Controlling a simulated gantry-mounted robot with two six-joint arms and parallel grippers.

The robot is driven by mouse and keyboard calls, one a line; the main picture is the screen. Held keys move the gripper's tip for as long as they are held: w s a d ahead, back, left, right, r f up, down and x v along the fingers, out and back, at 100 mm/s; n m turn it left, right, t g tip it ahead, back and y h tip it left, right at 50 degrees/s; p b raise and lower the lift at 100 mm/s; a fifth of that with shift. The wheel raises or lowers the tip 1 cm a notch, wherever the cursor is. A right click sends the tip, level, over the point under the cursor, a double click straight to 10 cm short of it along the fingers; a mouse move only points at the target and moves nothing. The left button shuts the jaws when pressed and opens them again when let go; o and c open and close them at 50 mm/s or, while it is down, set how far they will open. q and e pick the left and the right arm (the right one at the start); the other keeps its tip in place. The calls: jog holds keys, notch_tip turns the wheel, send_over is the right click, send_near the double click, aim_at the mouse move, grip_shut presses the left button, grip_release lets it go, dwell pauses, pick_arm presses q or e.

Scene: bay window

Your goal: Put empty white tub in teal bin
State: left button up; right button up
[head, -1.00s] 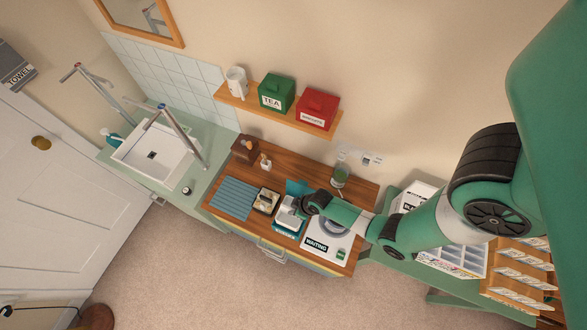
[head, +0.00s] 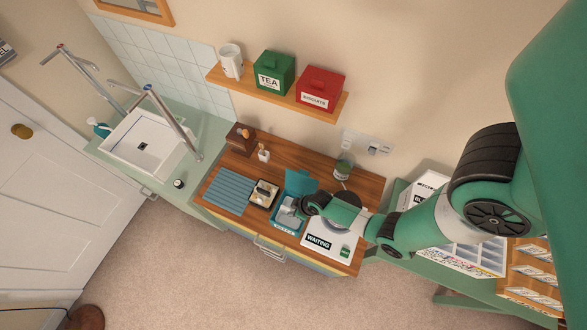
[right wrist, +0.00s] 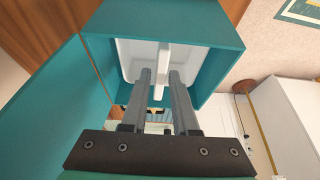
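The white tub (head: 289,212) is down inside the teal bin (head: 275,225) on the wooden worktop. The bin's teal lid (head: 300,181) stands open at the back. In the right wrist view the bin's wall (right wrist: 215,65) surrounds the white tub (right wrist: 130,62). My right gripper (head: 302,206) reaches down into the bin; its fingers in the wrist view (right wrist: 162,78) stand close on both sides of the tub's upright white middle part and look shut on it. The tub's underside is hidden. My left gripper is not in view.
A white board marked WAITING (head: 335,240) lies right of the bin. A small tray with a dark item (head: 263,193) and a blue ribbed mat (head: 227,190) lie left. A jar (head: 343,168) stands behind. A shelf (head: 280,93) hangs above.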

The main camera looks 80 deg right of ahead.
jog(key=shift+o, duration=1.4)
jog(key=shift+r, duration=0.1)
jog(key=p+v, duration=0.5)
jog(key=v, duration=0.6)
jog(key=shift+s+r, duration=0.15)
jog(key=shift+s, duration=0.05)
jog(key=shift+a+p, duration=0.1)
jog(key=shift+p, duration=0.2)
